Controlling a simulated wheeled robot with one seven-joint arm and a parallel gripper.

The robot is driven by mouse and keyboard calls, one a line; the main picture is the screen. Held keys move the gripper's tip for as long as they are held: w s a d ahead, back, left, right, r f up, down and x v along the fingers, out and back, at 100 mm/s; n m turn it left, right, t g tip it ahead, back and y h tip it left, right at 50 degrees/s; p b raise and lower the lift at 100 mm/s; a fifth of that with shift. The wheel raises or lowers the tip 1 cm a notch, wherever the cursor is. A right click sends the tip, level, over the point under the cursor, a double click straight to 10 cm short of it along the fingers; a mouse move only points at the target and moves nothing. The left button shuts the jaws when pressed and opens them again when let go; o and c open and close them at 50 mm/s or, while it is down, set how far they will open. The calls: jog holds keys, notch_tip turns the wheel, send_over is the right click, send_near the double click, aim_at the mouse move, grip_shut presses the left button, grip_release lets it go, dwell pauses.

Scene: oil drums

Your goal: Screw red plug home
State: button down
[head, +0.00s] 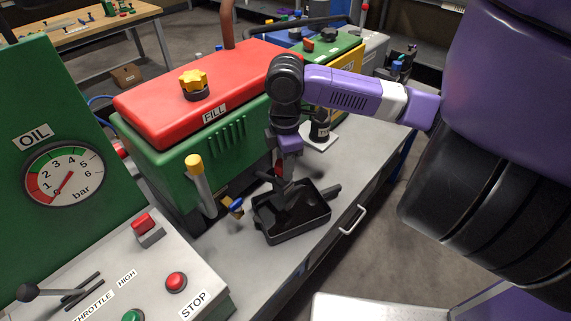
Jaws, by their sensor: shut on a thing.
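My gripper (279,172) points down above the left part of a black drain tray (312,226), close to the front side of the green machine. A small bit of red (278,171) shows at the fingers, which are shut on it; it looks like the red plug. The fingers and wrist hide most of it. I cannot tell whether the plug touches a threaded hole, as no hole is visible from here.
The green machine (165,165) has a red cover (150,100) marked FILL with a yellow cap (194,82). A yellow-topped tube (200,185) and a blue-handled brass valve (236,206) stand left of the tray. The grey bench (240,255) is clear in front.

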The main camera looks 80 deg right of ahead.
jog(key=shift+a+f, duration=0.1)
jog(key=shift+f, duration=0.85)
jog(key=c, duration=0.9)
grip_release()
jog(key=r, duration=0.9)
jog(key=shift+w+d+r, duration=0.1)
jog(key=shift+d+r, duration=0.25)
